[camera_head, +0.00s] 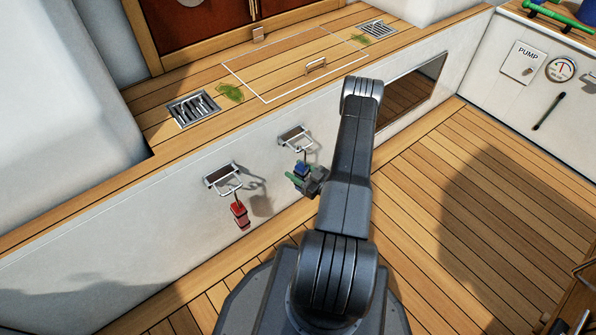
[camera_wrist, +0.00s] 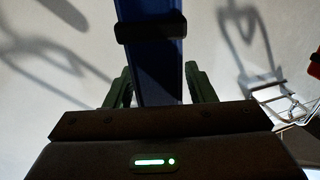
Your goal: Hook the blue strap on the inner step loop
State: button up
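The blue strap (camera_head: 302,169) is at the white step face, just below a metal step loop (camera_head: 295,142). A thin metal piece rises from its top toward that loop; whether it is hooked through is too small to tell. My gripper (camera_head: 311,181) is at the strap, low in front of the wall. The strap's far end is out of that view. My arm hides part of the wall to the right.
A second loop (camera_head: 226,180) to the left carries a red strap (camera_head: 239,214); a metal loop (camera_wrist: 280,103) shows at the wrist view's right edge. The wooden ledge (camera_head: 190,140) overhangs above. Slatted deck (camera_head: 440,180) is clear to the right.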

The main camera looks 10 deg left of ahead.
jog(key=shift+o, duration=0.5)
jog(key=p+v, duration=0.2)
jog(key=v, duration=1.1)
jog(key=shift+d+p, duration=0.3)
jog(key=shift+d, duration=0.1)
jog(key=shift+s, duration=0.15)
jog(key=b+x, duration=0.2)
jog(key=x, duration=0.9)
jog(key=shift+a+f, duration=0.1)
jog(key=shift+a, duration=0.2)
jog(key=shift+b+x, duration=0.3)
jog(key=shift+x, duration=0.8)
jog(key=shift+d, duration=0.15)
